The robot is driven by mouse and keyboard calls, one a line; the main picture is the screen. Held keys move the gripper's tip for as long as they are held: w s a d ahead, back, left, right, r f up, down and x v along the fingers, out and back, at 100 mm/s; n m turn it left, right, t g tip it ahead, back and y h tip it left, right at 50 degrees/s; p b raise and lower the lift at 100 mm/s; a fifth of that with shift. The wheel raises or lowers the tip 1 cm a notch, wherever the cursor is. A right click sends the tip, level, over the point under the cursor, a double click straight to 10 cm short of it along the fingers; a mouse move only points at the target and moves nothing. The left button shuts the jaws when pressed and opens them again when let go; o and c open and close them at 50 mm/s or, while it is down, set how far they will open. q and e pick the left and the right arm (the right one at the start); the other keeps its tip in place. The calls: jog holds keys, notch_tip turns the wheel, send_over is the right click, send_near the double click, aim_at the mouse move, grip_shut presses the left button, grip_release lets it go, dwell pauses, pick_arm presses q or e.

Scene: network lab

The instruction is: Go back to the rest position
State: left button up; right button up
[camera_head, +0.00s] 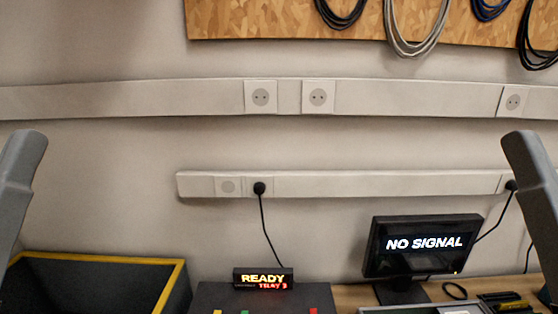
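Parts of my two grey arms show at the left and right edges of the head view. Neither gripper is in view, so I cannot tell whether they are open or shut or hold anything. No task object is named.
A dark bin with a yellow rim (100,257) stands at lower left. A dark box (212,296) carries a display (263,278) reading "READY". A monitor (423,246) reading "NO SIGNAL" stands on a wooden table (348,295). Cables (410,45) hang on a wall board (250,18).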

pick_arm(q)
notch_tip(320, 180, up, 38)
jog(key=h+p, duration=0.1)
jog(key=p, duration=3.5)
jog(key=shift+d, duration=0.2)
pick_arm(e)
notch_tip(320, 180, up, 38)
